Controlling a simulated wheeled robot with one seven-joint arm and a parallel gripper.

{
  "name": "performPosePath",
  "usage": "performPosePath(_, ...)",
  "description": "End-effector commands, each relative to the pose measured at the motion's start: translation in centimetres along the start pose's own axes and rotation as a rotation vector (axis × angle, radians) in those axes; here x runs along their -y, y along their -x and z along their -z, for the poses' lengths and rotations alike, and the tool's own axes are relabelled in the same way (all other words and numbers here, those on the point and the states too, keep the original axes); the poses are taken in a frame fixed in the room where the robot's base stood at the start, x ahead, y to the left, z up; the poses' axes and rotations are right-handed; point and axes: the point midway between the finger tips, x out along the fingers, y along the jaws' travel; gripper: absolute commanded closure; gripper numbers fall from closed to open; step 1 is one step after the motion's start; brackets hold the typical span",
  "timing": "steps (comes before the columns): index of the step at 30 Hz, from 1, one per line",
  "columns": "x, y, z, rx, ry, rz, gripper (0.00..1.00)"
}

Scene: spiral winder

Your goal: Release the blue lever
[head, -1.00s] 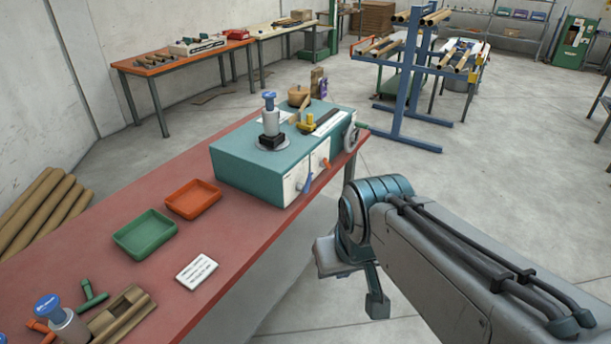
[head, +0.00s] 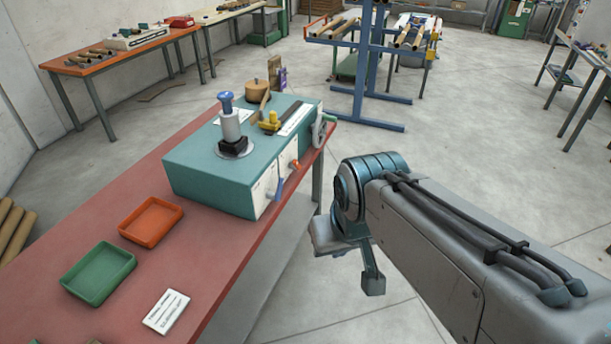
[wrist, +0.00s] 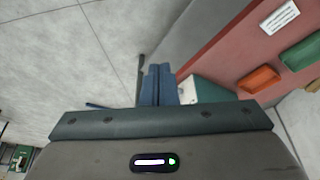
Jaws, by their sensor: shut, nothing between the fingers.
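The blue lever (head: 278,189) is on the pale front panel of the teal machine (head: 210,180), left of a red-orange lever (head: 295,165). The machine sits on the red workbench. My gripper (head: 373,284) hangs in front of the bench, to the right of the levers and apart from them. In the wrist view my gripper (wrist: 157,72) has its two blue-grey fingers shut together with nothing held. The teal machine (wrist: 205,92) shows partly behind the fingers there, and the blue lever cannot be made out.
On the red workbench (head: 226,262) are an orange tray (head: 151,221), a green tray (head: 98,273) and a white card (head: 166,311). A blue rack (head: 362,75) with cardboard tubes stands behind. The floor right of the bench is open.

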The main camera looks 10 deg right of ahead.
Motion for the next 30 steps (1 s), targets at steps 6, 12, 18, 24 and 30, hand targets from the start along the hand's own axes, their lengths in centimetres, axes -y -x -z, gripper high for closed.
performPosePath(6,0.0,0.0,0.0,0.0,0.0,0.0,1.0)
performPosePath(12,0.0,-0.1,0.0,0.001,-0.002,0.002,1.0)
performPosePath(18,1.3,-3.2,1.3,0.034,-0.098,0.083,1.0)
performPosePath(24,4.1,-9.9,5.9,0.098,-0.345,0.301,1.0)
performPosePath(30,5.3,-17.2,12.6,0.129,-0.627,0.547,1.0)
